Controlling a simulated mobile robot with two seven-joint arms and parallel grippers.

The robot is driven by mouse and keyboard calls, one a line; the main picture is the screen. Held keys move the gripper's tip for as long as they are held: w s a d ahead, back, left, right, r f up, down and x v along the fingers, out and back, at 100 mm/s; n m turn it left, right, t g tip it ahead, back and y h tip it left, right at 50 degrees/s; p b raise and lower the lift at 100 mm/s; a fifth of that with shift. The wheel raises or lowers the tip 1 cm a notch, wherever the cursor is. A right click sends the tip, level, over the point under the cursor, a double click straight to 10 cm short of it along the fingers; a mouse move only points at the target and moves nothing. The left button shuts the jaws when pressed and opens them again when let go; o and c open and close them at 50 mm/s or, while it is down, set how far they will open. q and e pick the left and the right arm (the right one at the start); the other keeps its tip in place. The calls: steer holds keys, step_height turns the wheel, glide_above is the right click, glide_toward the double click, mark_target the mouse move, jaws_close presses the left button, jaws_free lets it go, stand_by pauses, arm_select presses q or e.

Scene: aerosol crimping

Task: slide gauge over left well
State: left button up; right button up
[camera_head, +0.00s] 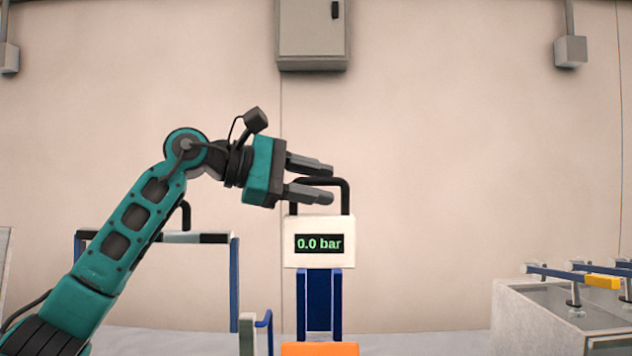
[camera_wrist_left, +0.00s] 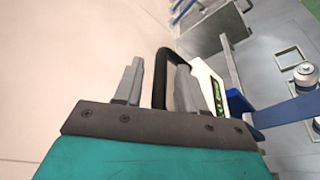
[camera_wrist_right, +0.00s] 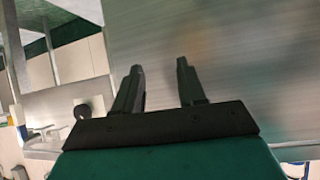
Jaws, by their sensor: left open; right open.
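The gauge (camera_head: 319,258) is a white box with a black handle on top and a display reading 0.0 bar. It stands above a blue upright support in the head view. My left gripper (camera_head: 326,182) is open at the handle, with one finger at its top bar and the other lower. In the left wrist view the black handle (camera_wrist_left: 160,75) passes between the open fingers, and the gauge's white body (camera_wrist_left: 207,88) shows beyond the right finger. My right gripper (camera_wrist_right: 162,85) is open and empty in the right wrist view. I cannot make out the left well.
A blue-legged frame (camera_head: 234,275) with a black handle stands behind my left arm. An orange block (camera_head: 320,349) is at the bottom centre. A grey tank (camera_head: 540,318) with blue bars stands at the right. A wall cabinet (camera_head: 312,35) hangs high up.

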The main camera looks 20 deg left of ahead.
arm_select(q)
steer(key=v, duration=1.3)
steer(key=shift+d, duration=0.1)
